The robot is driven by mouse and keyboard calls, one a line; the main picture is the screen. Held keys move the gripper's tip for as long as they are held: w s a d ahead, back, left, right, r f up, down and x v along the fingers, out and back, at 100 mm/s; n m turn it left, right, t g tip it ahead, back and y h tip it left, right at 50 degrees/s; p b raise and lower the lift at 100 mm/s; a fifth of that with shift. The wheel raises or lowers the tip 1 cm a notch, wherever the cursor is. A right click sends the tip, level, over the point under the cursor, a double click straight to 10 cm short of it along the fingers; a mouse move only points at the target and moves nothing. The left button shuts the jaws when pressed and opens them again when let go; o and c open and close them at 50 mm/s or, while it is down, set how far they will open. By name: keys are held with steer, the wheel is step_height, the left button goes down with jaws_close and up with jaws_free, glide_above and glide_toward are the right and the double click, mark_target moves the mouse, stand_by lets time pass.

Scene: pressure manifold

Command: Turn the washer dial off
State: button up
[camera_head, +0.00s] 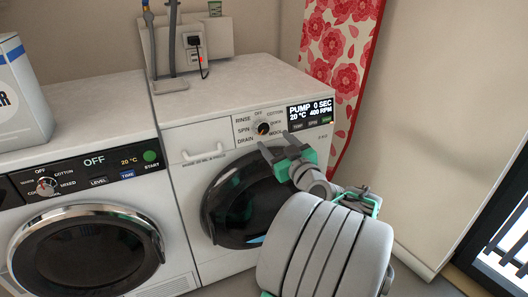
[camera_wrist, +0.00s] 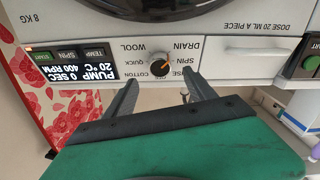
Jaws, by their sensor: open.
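The right-hand machine (camera_head: 182,136), with rinse, spin and drain labels, has a small black dial (camera_head: 262,128) on its front panel. The dial also shows in the wrist view (camera_wrist: 159,63), upside down, with an orange mark pointing toward the drain side. Its display (camera_head: 310,110) is lit and reads PUMP 0 SEC, 20 °C, 400 RPM. My gripper (camera_head: 276,146) is open and empty, in front of the panel just below the dial in the head view. In the wrist view its two fingers (camera_wrist: 160,88) stand apart either side of the dial's line, not touching it.
A second machine (camera_head: 97,182) on the left has its own dial (camera_head: 46,186) and a display reading OFF. A white and blue box (camera_head: 22,95) stands on its top. A drawer handle (camera_head: 204,155) lies left of the dial. A socket with hoses (camera_head: 190,45) is behind; a floral curtain (camera_head: 340,40) hangs at right.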

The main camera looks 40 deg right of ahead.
mark_target(264, 129)
steer(key=x, duration=0.7)
steer(key=shift+w+r, duration=0.15)
steer(key=shift+w, duration=0.15)
steer(key=shift+c, duration=0.2)
